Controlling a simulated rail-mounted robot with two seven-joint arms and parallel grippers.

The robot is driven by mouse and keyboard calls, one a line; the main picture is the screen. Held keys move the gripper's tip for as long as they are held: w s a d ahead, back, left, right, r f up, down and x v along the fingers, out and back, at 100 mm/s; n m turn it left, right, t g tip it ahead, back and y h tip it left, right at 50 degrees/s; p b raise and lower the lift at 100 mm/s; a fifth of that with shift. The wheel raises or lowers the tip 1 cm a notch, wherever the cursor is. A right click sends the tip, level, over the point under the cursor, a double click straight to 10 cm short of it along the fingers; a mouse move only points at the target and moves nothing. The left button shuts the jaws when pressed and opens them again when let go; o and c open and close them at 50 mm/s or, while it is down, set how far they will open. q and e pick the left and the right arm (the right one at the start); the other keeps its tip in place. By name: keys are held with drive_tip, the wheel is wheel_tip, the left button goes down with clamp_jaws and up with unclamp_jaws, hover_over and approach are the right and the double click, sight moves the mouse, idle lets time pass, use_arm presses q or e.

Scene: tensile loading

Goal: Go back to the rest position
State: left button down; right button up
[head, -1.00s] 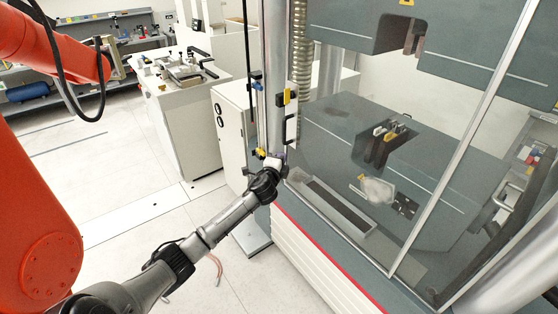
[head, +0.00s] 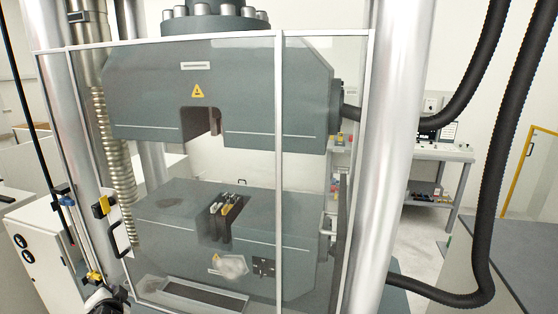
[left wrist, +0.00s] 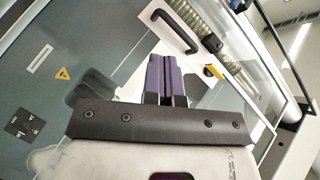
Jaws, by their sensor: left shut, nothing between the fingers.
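My left gripper (head: 108,298) shows only in part at the bottom left of the head view, near the left edge of the machine's clear door. In the left wrist view its purple fingers (left wrist: 166,78) are closed together with nothing between them. The large grey tensile testing machine (head: 215,90) fills the middle of the head view behind clear panels. The door's black handle (head: 119,239) is just above the gripper in the head view; it also shows ahead of the fingers in the left wrist view (left wrist: 176,30). My right gripper is not in view.
The clear doors (head: 279,200) look closed, with metal frames. A thick silver column (head: 388,150) and black hoses (head: 487,200) stand at the right. A white cabinet (head: 35,255) is at the left, and a workbench (head: 440,155) stands behind at the right.

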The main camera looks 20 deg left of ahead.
use_arm(q)
drive_tip(key=s+d+f+h, duration=0.3)
drive_tip(key=s+d, duration=0.2)
drive_tip(key=d, duration=0.6)
drive_tip(key=s+d+f+g+h, duration=0.1)
drive_tip(key=s+d+f+h, duration=0.3)
drive_tip(key=d, duration=0.6)
drive_tip(key=s+d+f+h, duration=0.3)
drive_tip(key=s+d, duration=0.3)
drive_tip(key=d, duration=0.5)
drive_tip(key=s+d+f+g+h, duration=0.15)
drive_tip(key=s+d+f, duration=0.25)
drive_tip(key=s, duration=0.4)
drive_tip(key=s+d+f+g, duration=0.3)
drive_tip(key=s+f, duration=0.1)
drive_tip(key=s, duration=0.4)
wheel_tip(320, 180, up, 21)
drive_tip(key=p, duration=2.1)
drive_tip(key=shift+w+p, duration=0.3)
drive_tip(key=shift+w, duration=0.1)
drive_tip(key=shift+d, duration=0.1)
drive_tip(key=c, duration=1.8)
unclamp_jaws()
drive_tip(key=shift+c, duration=0.2)
